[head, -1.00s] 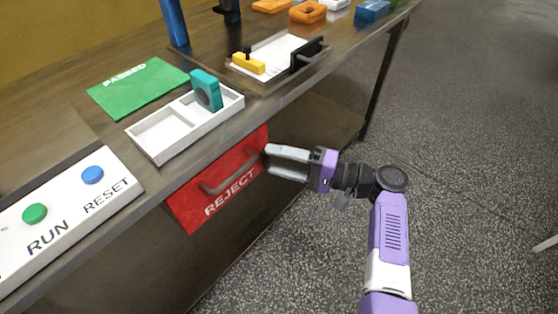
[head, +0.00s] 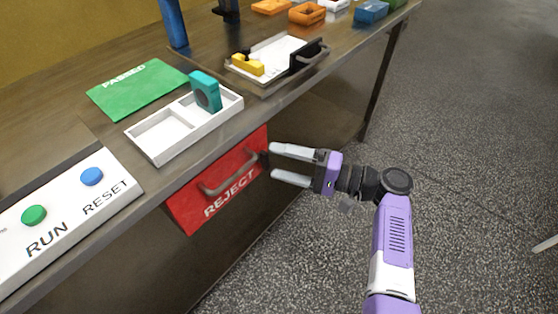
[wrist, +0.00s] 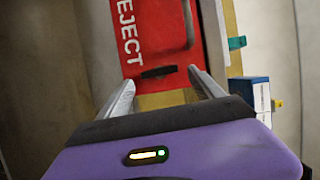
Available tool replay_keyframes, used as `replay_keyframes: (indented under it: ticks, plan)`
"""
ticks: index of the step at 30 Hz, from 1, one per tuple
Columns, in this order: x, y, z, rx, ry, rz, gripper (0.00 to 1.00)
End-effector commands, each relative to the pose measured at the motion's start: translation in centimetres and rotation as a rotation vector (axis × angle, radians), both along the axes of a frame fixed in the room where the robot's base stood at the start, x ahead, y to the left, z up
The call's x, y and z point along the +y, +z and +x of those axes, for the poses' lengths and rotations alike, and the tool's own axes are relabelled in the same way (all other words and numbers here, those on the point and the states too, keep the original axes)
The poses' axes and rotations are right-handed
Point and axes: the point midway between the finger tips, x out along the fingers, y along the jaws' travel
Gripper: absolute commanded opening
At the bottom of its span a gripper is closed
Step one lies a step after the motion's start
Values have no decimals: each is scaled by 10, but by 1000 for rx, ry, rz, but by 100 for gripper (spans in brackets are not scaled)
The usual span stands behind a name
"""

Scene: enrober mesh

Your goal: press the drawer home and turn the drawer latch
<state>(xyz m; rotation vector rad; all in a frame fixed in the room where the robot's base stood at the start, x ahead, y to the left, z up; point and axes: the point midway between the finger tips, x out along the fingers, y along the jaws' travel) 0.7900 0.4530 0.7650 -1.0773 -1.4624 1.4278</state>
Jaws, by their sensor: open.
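The red REJECT drawer front (head: 222,180) sits under the table edge, with a grey bar handle (head: 230,174). It also shows in the wrist view (wrist: 150,25). I cannot tell whether it is fully flush. A small black latch (wrist: 158,72) lies crosswise at the drawer's end near my gripper; in the head view it is a dark piece (head: 264,160) at the drawer's right end. My gripper (head: 272,161) is open and empty, its fingers on either side of the latch in the wrist view (wrist: 160,79). Contact with it cannot be told.
Above the drawer stand a white two-part tray (head: 157,153) with a teal block (head: 205,92), a RUN/RESET panel (head: 75,215) and a green PASSED mat (head: 135,88). A tray with a black handle (head: 307,56) and yellow part (head: 247,66) lies farther back.

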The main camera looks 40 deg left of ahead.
Motion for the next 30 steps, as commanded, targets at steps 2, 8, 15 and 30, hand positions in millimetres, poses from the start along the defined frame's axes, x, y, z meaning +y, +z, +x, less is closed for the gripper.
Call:
replay_keyframes:
  ticks: [2, 8, 15, 30]
  plan:
    - [-12, 0, 5, 1, -5, 0, 76]
    - [-44, 1, 15, 1, -6, 1, 76]
    - [-64, 1, 21, 1, -3, 0, 76]
    - [-65, 1, 22, 0, -2, 0, 76]
